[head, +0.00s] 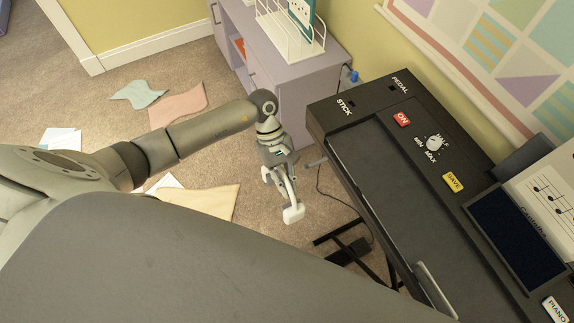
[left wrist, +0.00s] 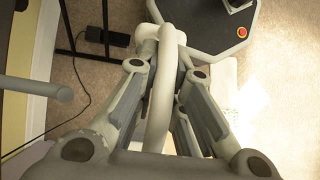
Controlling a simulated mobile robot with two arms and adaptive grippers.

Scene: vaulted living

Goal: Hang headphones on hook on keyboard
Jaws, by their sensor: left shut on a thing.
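My left gripper (head: 283,187) is shut on the pale grey headphones (head: 293,213), which hang below it in the head view. In the left wrist view, the headphones' band (left wrist: 158,105) runs between the fingers; the ear cups are mostly hidden there. The hook (head: 316,163), a short grey peg, sticks out from the left side of the black keyboard (head: 385,185). The hook also shows in the left wrist view (left wrist: 38,88), at the left edge, apart from the headphones. My right gripper is not in view.
A lilac desk (head: 280,75) with a white wire rack (head: 290,35) stands behind the keyboard's far end. A black pedal (head: 349,251) and a cable lie on the carpet below. Papers and cloth-like sheets (head: 180,103) lie on the floor at left.

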